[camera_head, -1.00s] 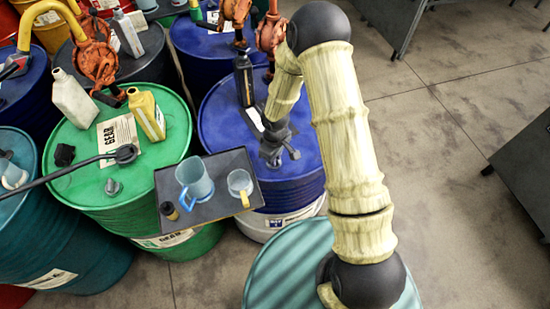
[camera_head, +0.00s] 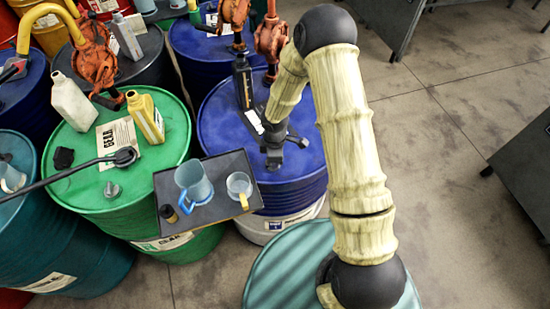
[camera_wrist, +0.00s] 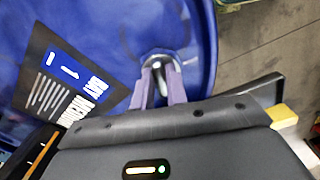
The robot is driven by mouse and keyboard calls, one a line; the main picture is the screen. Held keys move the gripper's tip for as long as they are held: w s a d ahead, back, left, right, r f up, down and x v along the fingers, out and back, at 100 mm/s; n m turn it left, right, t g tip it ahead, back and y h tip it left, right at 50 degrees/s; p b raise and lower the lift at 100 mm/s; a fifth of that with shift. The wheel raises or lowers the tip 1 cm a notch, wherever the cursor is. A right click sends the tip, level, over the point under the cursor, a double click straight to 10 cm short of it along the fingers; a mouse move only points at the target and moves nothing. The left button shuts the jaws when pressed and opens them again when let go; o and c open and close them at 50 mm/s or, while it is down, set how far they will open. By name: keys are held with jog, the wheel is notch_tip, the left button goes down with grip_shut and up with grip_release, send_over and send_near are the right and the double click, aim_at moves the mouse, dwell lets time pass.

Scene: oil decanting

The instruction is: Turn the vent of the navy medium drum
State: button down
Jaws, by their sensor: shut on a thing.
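The blue drum (camera_head: 228,128), which matches the navy drum, stands upright in the middle of the head view. Its blue top (camera_wrist: 120,22) fills much of the wrist view. The vent (camera_wrist: 156,60) is a small silvery fitting near the rim of that top. My gripper (camera_wrist: 158,72) has its two purple-grey fingers closed around the vent. In the head view my gripper (camera_head: 273,160) points down onto the drum top, and the vent is hidden under it.
A dark bottle (camera_head: 243,82) and an orange pump (camera_head: 271,38) stand on the blue drum. A tray (camera_head: 232,208) with a blue-handled jug (camera_head: 193,186) and a cup (camera_head: 239,188) is close by at the left. The green drum (camera_head: 75,182) adjoins. Open floor (camera_head: 450,200) lies right.

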jog(key=shift+w+a+r, duration=0.1)
jog(key=shift+w+a, duration=0.05)
jog(key=c, duration=1.4)
grip_release()
notch_tip(320, 180, up, 17)
jog(key=b, duration=0.1)
jog(key=shift+r, duration=0.15)
jog(key=s+d+r+m+t, duration=0.1)
jog(key=s+d+r+m, duration=0.2)
jog(key=s+d+m, duration=0.3)
jog(key=s+d+r+m+t, duration=0.1)
jog(key=s+d+r+m, duration=0.2)
jog(key=s+d+m, duration=0.3)
jog(key=d+m, duration=0.1)
jog(key=m, duration=0.4)
jog(key=shift+s+d+m+t, duration=0.15)
jog(key=shift+s+m+t, duration=0.15)
jog(key=shift+m, duration=0.1)
